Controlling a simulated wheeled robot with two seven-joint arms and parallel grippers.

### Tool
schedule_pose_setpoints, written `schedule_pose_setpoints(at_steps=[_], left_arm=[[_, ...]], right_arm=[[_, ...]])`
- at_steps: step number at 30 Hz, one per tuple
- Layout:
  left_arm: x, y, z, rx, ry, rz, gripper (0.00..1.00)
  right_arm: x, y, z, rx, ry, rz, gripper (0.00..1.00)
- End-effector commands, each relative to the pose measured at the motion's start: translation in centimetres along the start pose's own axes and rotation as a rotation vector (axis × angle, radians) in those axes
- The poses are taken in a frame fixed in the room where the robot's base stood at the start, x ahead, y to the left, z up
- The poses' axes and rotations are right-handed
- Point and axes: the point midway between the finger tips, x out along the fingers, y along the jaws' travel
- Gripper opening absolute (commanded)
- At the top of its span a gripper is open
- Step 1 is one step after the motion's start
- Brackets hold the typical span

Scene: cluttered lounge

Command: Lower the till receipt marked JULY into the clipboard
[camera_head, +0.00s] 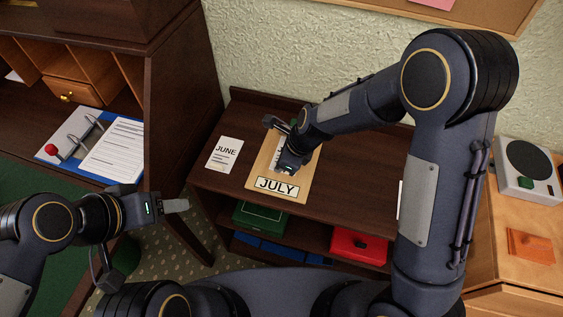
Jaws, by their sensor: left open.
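The tan clipboard (297,188) lies on the dark wooden shelf unit, with a plate reading JULY at its near end. A white paper with dark print (279,150) shows in part over the clipboard; my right gripper hides most of it, and I cannot read its mark or tell whether it is held or lying. My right gripper (285,168) is over the clipboard, its fingertips mostly hidden. My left gripper (177,206) is open and empty, left of the shelf unit and clear of the clipboard.
A paper marked JUNE (224,154) lies left of the clipboard. A green box (260,216) and a red box (358,246) sit on the lower shelf. The shelf top right of the clipboard looks bare.

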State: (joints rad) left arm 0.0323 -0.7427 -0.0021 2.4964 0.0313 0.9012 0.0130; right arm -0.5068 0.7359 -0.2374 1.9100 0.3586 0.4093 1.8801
Motion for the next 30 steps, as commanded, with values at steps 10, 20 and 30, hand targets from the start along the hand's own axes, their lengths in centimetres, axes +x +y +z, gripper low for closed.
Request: schedule_pose_setpoints(at_steps=[10,20,30], left_arm=[[0.1,0.0,0.1,0.000,0.000,0.000,0.55],[0.1,-0.1,0.1,0.000,0.000,0.000,0.55],[-0.1,0.1,-0.1,0.000,0.000,0.000,0.55]], right_arm=[[0.3,0.0,-0.1,0.000,0.000,0.000,0.00],[0.4,0.0,-0.1,0.000,0.000,0.000,0.34],[-0.7,0.0,0.0,-0.001,-0.001,-0.001,0.34]])
